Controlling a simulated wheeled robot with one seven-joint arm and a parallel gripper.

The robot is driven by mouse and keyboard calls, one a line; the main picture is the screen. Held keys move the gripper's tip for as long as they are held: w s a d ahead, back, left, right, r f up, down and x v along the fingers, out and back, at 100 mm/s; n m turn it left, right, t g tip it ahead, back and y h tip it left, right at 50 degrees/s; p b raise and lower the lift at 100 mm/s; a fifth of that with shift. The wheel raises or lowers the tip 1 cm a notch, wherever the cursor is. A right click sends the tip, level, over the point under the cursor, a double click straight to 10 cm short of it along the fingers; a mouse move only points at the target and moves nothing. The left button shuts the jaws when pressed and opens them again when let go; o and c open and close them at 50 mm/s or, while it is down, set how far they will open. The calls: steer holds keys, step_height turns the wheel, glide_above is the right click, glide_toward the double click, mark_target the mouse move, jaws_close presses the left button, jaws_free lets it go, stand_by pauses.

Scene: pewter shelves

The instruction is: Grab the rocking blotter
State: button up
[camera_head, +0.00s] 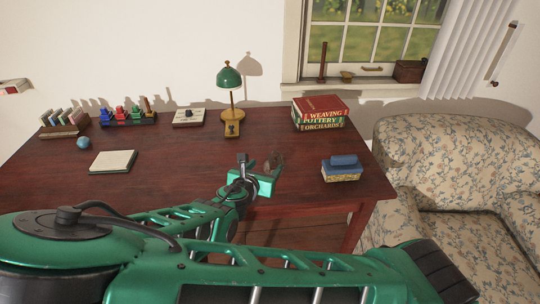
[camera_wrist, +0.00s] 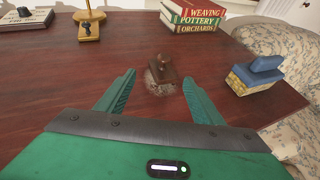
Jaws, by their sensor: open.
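The rocking blotter (camera_wrist: 164,73) looks like a small brown wooden piece with a knob on top and a greyish rounded underside. It stands on the dark red-brown desk (camera_wrist: 75,75). In the head view the blotter (camera_head: 277,158) is small and dark, just beyond my gripper (camera_head: 259,168), and partly hidden by it. In the wrist view my gripper (camera_wrist: 159,78) is open and empty. Its two green fingers point towards the blotter, which shows between and around the level of their tips. I cannot tell the exact gap or height.
A blue-topped block (camera_head: 342,168) lies right of the blotter. Stacked books (camera_head: 319,113) stand behind it, and a green lamp (camera_head: 230,80) stands back left. A pale pad (camera_head: 113,161) lies at left. A floral armchair (camera_head: 450,170) stands beyond the desk's right edge.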

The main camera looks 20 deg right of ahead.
mark_target(275, 158)
steer(key=shift+w+d, duration=0.1)
steer(key=shift+w, duration=0.25)
steer(key=x, duration=0.4)
steer(key=shift+w+d+f, duration=0.1)
steer(key=shift+w, duration=0.2)
steer(key=shift+x, duration=3.05)
steer(key=shift+s, duration=0.15)
steer(key=c, duration=1.2)
